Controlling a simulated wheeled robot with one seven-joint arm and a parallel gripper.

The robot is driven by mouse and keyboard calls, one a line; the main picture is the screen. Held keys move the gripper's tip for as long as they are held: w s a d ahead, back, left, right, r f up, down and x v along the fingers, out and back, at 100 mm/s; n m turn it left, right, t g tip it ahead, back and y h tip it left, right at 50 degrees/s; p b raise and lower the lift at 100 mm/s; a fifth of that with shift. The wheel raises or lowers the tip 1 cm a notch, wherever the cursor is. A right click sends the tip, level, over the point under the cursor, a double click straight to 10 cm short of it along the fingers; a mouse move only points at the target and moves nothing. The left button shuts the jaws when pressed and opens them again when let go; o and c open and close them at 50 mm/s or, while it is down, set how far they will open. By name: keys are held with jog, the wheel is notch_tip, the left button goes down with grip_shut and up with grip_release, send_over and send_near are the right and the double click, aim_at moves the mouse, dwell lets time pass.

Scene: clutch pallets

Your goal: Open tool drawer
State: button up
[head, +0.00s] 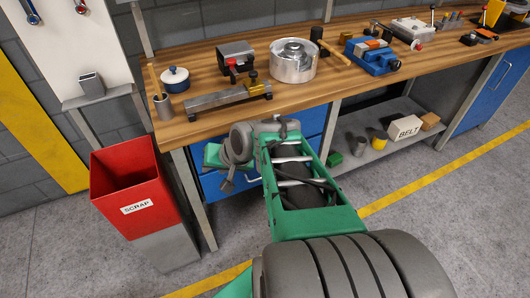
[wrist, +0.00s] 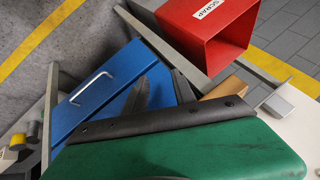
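Blue drawer fronts (head: 212,186) sit under the left end of the workbench, largely hidden by my arm in the head view. In the wrist view, the blue front (wrist: 118,72) shows a silver bar handle (wrist: 92,88). The drawers look shut, though part of them is hidden. My gripper's two dark fingers (wrist: 160,88) stand apart with blue showing between them. They are empty, to the right of the visible handle and apart from it. In the head view the fingers are mostly hidden behind my wrist.
A red scrap bin (head: 126,185) stands left of the bench; it shows close by in the wrist view (wrist: 214,30). The wooden worktop (head: 205,75) above carries a metal pot (head: 293,62) and tools. A lower shelf (head: 385,148) holds boxes at right.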

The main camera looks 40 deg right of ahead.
jog(key=w+d+f+m+t+h+b, duration=0.1)
jog(key=d+f+m+t+b, duration=0.3)
jog(key=d+f+m+b, duration=0.4)
jog(key=s+d+r+m+t+h+b, duration=0.1)
jog(key=d+m+t+h, duration=0.15)
jog(key=d, duration=0.35)
jog(key=s+d+r+m+t+h+b, duration=0.1)
jog(key=s+d+m+t+h+b, duration=0.1)
jog(key=d+m, duration=0.3)
jog(key=shift+n+g, duration=0.25)
jog(key=shift+n, duration=0.3)
jog(key=x, duration=0.4)
jog(key=d+b+x, duration=0.1)
jog(key=x, duration=0.2)
jog(key=shift+r, duration=0.15)
jog(key=shift+c, duration=0.5)
grip_shut()
